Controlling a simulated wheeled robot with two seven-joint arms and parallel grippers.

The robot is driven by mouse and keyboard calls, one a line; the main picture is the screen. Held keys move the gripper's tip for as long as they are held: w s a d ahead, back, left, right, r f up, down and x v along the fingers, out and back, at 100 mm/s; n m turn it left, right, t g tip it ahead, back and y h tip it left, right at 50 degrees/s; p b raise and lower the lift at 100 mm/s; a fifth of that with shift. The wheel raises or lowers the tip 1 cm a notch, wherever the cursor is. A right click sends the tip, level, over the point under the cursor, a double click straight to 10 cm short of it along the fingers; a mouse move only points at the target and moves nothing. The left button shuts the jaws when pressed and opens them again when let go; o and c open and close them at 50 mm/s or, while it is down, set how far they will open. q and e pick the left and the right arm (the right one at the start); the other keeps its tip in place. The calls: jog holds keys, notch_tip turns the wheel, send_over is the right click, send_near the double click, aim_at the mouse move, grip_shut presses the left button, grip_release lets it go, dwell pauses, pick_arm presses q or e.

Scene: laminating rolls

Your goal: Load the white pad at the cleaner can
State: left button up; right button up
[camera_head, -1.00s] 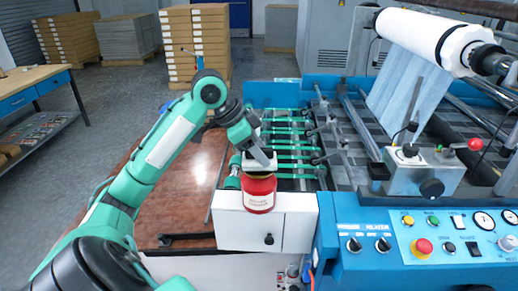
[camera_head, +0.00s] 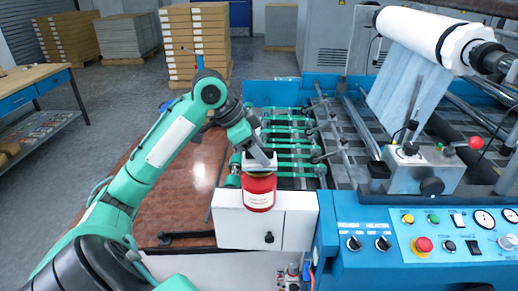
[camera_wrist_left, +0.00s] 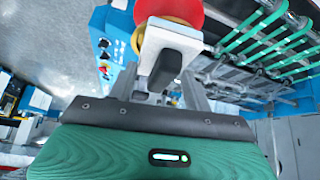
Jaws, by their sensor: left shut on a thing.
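The red cleaner can (camera_head: 258,197) with a pale label stands upright on a white cabinet top at the near end of the machine. My left gripper (camera_head: 262,158) points down at the can's top and is shut on the white pad (camera_head: 251,167), which sits at the can's top. In the left wrist view the white pad (camera_wrist_left: 172,38) is held at the fingers (camera_wrist_left: 165,75), with the red can (camera_wrist_left: 178,9) and its yellow rim right behind it. Whether the pad presses on the can's top is hard to tell. My right gripper is out of view.
A blue control panel (camera_head: 420,245) with knobs and a red button is at the right. Green belts (camera_head: 290,145) run behind the can. A white film roll (camera_head: 430,38) hangs at upper right. A brown tabletop (camera_head: 185,190) lies under my left arm.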

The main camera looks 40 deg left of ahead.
pick_arm(q)
jog(key=shift+f, duration=0.1)
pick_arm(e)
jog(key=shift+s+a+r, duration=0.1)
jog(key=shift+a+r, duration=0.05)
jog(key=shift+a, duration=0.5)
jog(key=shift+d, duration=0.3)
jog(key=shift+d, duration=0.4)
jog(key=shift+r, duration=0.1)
